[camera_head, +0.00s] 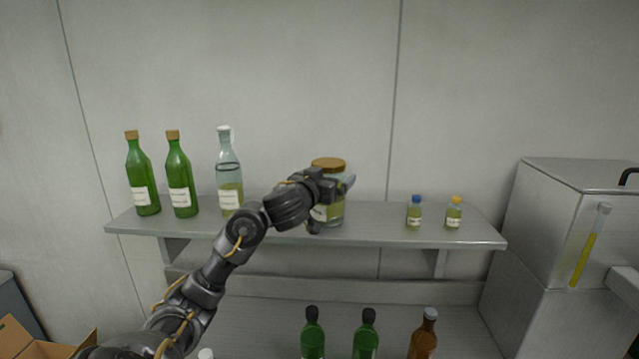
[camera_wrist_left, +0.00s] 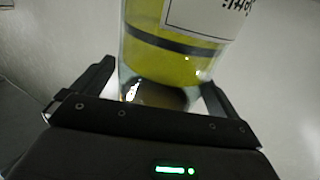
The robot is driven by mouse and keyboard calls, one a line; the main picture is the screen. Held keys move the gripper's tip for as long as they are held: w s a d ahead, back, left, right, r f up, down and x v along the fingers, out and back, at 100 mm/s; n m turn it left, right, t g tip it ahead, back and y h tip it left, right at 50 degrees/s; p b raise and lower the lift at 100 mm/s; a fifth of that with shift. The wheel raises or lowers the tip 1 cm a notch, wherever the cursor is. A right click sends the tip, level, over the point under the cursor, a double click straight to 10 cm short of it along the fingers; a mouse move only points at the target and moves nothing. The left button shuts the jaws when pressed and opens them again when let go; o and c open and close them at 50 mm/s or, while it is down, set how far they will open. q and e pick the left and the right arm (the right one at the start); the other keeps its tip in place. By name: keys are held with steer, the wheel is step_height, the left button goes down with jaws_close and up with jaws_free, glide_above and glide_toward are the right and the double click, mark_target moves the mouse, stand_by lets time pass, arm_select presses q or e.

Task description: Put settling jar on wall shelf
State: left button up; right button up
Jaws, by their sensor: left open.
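The settling jar (camera_head: 336,211), glass with a brown lid, a white label and yellow-green liquid, stands upright at the middle of the wall shelf (camera_head: 380,236). My left gripper (camera_head: 330,200) is at the jar, in front of it and hiding part of it. In the left wrist view the jar (camera_wrist_left: 165,55) appears upside down between the two spread fingers of the left gripper (camera_wrist_left: 155,95). The fingers are open, one on each side of it; whether either touches the glass I cannot tell. My right gripper is not in view.
Two green bottles (camera_head: 180,180) and a clear bottle (camera_head: 229,180) stand left of the jar on the shelf. Two small vials (camera_head: 414,215) stand to its right, with bare shelf between. Below are green bottles (camera_head: 313,335) and a brown bottle (camera_head: 423,340). A metal cabinet (camera_head: 560,220) is at right.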

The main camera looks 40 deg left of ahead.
arm_select(q)
steer(key=p+v, duration=0.1)
steer(key=v, duration=1)
steer(key=shift+s, duration=0.35)
steer(key=shift+d, duration=0.1)
